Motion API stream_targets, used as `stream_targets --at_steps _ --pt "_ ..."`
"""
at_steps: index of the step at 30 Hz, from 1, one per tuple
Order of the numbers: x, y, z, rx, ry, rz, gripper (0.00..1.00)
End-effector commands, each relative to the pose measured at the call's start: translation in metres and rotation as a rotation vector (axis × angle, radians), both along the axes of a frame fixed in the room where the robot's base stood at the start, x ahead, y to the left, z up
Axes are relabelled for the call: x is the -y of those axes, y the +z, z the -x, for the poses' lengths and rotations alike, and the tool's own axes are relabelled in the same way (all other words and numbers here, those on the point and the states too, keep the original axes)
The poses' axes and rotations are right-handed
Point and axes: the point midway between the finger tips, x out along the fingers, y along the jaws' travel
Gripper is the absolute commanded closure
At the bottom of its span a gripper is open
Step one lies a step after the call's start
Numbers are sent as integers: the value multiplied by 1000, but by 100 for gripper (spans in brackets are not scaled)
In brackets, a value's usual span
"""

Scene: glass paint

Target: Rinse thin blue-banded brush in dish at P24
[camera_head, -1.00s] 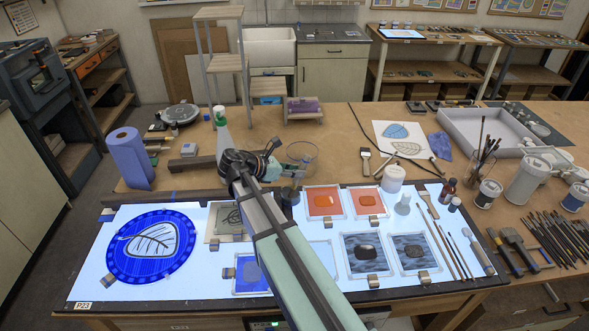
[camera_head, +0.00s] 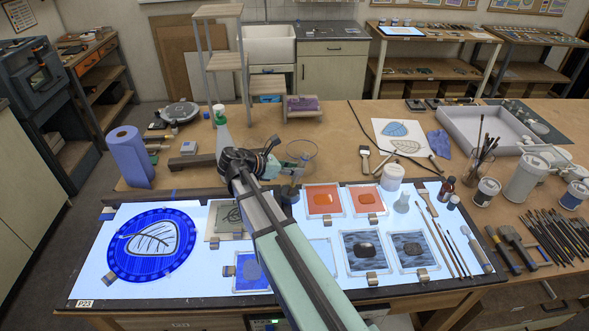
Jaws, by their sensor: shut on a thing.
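A clear glass dish (camera_head: 302,151) stands on the brown worktop just behind the light table. My gripper (camera_head: 279,170) is left of the dish and close to it, partly behind my own arm links. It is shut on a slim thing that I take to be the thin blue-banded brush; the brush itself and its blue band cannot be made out. Whether its tip touches anything is hidden. Several other brushes (camera_head: 447,240) lie on the right of the light table. The label P24 is not readable here; a P23 tag shows at the front left.
The lit table (camera_head: 195,282) carries a blue round leaf panel (camera_head: 153,247), orange trays (camera_head: 323,201) and grey glass sheets (camera_head: 367,255). A green-topped bottle (camera_head: 221,118) stands behind my arm. A white jar (camera_head: 392,177) stands right of the dish. Brown worktop around the dish is mostly clear.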

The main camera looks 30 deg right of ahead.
Motion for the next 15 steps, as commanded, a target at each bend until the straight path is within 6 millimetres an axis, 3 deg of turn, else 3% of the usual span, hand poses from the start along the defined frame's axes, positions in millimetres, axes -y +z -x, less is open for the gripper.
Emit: stream_targets --at_steps 15 --pt "1 3 -3 1 0 0 100"
